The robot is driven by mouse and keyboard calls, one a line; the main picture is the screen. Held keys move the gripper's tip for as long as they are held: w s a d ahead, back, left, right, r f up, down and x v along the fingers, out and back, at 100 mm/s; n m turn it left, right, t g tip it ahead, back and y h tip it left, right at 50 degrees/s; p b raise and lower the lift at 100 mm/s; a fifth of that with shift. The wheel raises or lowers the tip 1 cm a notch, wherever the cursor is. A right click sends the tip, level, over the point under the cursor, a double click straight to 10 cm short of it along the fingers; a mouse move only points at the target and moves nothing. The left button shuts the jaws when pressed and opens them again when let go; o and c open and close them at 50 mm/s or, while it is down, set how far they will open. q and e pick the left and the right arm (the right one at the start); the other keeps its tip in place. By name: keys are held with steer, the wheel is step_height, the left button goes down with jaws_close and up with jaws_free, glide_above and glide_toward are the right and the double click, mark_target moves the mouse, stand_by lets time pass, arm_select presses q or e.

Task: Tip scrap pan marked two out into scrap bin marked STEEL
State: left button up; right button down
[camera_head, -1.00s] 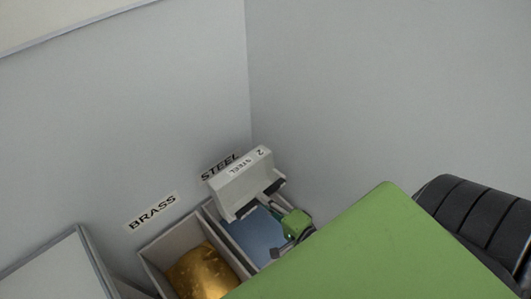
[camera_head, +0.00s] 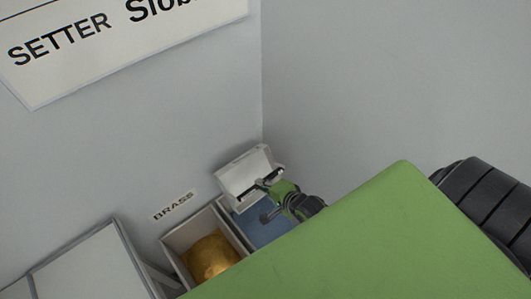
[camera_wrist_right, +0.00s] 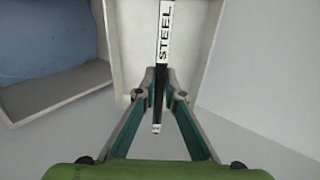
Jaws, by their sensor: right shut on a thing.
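The pale scrap pan (camera_head: 236,184) is in my right gripper (camera_head: 268,184), above the back end of the scrap bin marked STEEL. The pan is steeply tilted. In the right wrist view, the gripper (camera_wrist_right: 160,92) is shut on the dark handle of the pan (camera_wrist_right: 128,50). A STEEL label shows on a narrow strip there, and the pan's number is not readable now. The STEEL bin (camera_head: 232,228) holds blue-grey material, partly hidden by my arm. This bin also shows in the right wrist view (camera_wrist_right: 60,100). My left gripper is not in view.
The bin marked BRASS (camera_head: 183,233) stands left of the STEEL bin and holds golden scrap (camera_head: 212,257). Grey walls meet in a corner close behind the bins. A pale cabinet or table (camera_head: 85,268) stands at lower left.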

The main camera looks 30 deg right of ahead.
mark_target(236, 180)
steer(key=w+r+g+p, duration=0.2)
steer(key=p, duration=0.1)
steer(key=shift+w+a+r, duration=0.1)
steer(key=shift+w+r, duration=0.25)
steer(key=shift+w, duration=0.05)
arm_select(q)
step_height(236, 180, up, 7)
steer(key=p, duration=0.3)
arm_select(e)
steer(key=w+f+g+b, duration=0.1)
steer(key=w+g, duration=0.1)
steer(key=w+g+h+b, duration=0.1)
steer(key=w+g+b, duration=0.1)
steer(key=g, duration=0.1)
steer(key=w+a+f+g+b, duration=0.1)
steer(key=w+g+b, duration=0.1)
steer(key=shift+f+g, duration=0.3)
steer(key=shift+f, duration=0.05)
steer(key=shift+w+b, duration=0.1)
steer(key=shift+b, duration=0.65)
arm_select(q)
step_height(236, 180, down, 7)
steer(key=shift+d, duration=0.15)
arm_select(e)
steer(key=shift+g+h, duration=0.3)
steer(key=shift+g, duration=0.1)
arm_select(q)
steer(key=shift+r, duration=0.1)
arm_select(e)
steer(key=shift+r, duration=0.1)
